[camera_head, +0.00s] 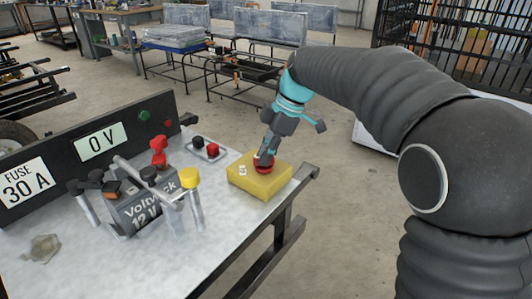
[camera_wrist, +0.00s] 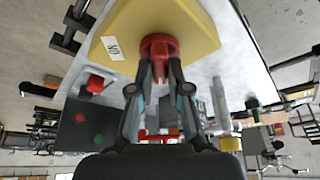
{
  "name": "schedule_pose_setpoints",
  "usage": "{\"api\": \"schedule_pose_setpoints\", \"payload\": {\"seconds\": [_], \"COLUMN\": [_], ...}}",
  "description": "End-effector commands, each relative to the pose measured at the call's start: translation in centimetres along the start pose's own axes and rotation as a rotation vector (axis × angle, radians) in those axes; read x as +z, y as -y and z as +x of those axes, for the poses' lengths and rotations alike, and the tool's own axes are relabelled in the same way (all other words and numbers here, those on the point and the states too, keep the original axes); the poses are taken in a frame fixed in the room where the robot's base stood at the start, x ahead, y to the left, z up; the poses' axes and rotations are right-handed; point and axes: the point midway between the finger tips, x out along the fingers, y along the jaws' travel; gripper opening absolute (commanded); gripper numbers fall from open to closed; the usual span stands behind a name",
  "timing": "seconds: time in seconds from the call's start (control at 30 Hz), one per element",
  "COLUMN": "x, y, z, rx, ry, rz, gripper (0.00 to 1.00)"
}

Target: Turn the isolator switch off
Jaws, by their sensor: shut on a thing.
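The isolator switch is a yellow box (camera_head: 259,176) with a red round knob (camera_head: 264,163) on its top. It stands near the right end of the bench. In the wrist view the yellow box (camera_wrist: 192,25) fills the upper middle, with a white label reading "ON" (camera_wrist: 113,48) beside the red knob (camera_wrist: 158,45). My gripper (camera_head: 265,158) comes down onto the box from above. Its two fingers (camera_wrist: 157,72) are shut on the red knob, one on each side. The gripper hides part of the knob in the head view.
On the bench (camera_head: 140,262), left of the switch, stand a 12 V battery (camera_head: 142,211) with clamps, a yellow-capped post (camera_head: 189,178) and a small block with black and red terminals (camera_head: 206,149). A black panel with a "0 V" display (camera_head: 101,142) stands behind. The bench edge is close right of the switch.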

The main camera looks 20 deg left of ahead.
Motion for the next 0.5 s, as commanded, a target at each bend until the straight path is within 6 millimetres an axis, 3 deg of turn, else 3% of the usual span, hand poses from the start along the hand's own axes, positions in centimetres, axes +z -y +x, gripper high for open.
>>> {"api": "schedule_pose_setpoints", "payload": {"seconds": [0.03,0.07,0.13,0.5], "x": [0.05,0.05,0.05,0.03], "y": [0.07,0.07,0.06,-0.01], "z": [0.09,0.09,0.09,-0.27], "rx": [-0.003,-0.003,-0.003,0.000], "ry": [0.001,0.001,0.001,0.001], "rz": [-0.001,-0.001,-0.001,0.000], "gripper": [0.00,0.21,0.39,0.42]}}
